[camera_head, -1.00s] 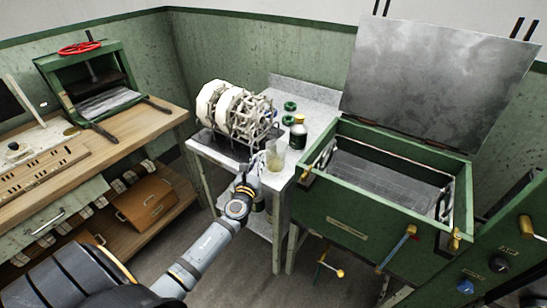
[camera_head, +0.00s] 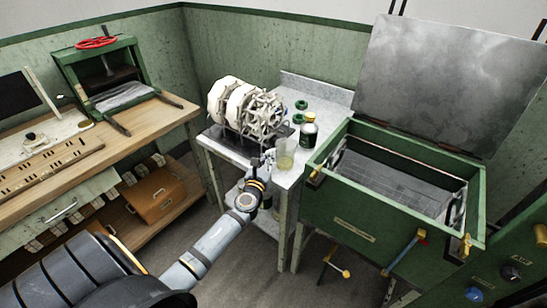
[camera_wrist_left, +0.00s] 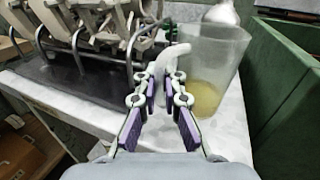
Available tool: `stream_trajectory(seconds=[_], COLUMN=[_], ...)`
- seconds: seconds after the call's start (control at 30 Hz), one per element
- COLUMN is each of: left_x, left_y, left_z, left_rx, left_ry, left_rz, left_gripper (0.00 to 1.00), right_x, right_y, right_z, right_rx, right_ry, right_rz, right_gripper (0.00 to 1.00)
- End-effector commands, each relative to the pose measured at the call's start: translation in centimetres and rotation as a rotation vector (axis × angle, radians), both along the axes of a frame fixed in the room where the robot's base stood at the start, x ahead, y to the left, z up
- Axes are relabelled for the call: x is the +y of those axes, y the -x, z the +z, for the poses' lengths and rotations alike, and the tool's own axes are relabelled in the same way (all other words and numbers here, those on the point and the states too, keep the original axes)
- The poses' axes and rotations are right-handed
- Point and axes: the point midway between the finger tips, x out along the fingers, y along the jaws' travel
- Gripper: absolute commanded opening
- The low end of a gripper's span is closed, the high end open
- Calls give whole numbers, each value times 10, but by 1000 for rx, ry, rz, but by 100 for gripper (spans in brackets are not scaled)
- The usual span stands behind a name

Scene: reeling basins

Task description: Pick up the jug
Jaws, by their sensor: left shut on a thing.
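The jug (camera_head: 286,157) is clear with a little yellow liquid in its bottom. It stands upright on the grey metal table near the table's front right corner. In the left wrist view the jug (camera_wrist_left: 215,60) is just ahead and to the right, with its pale handle toward me. My left gripper (camera_head: 267,161) reaches the jug from the front left. In the wrist view its fingertips (camera_wrist_left: 170,78) are shut on the jug's handle. My right gripper is not in view.
A white reel machine (camera_head: 245,108) stands close left of the jug. A green basin (camera_head: 345,215) with a raised lid (camera_head: 440,85) is close on the right.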

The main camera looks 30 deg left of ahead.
Motion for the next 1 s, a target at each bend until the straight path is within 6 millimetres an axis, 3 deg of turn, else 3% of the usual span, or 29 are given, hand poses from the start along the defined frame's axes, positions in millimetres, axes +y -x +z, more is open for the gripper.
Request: stream_trajectory(seconds=[0.37,1.0], left_x=[0,0], left_y=[0,0], left_z=[31,134], left_rx=[-2,-3], left_ry=[-1,-1], left_rz=[0,-1], left_gripper=[0,0], right_x=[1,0], right_y=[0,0], right_z=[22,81], right_rx=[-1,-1], right_ry=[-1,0], right_rz=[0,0], right_gripper=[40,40])
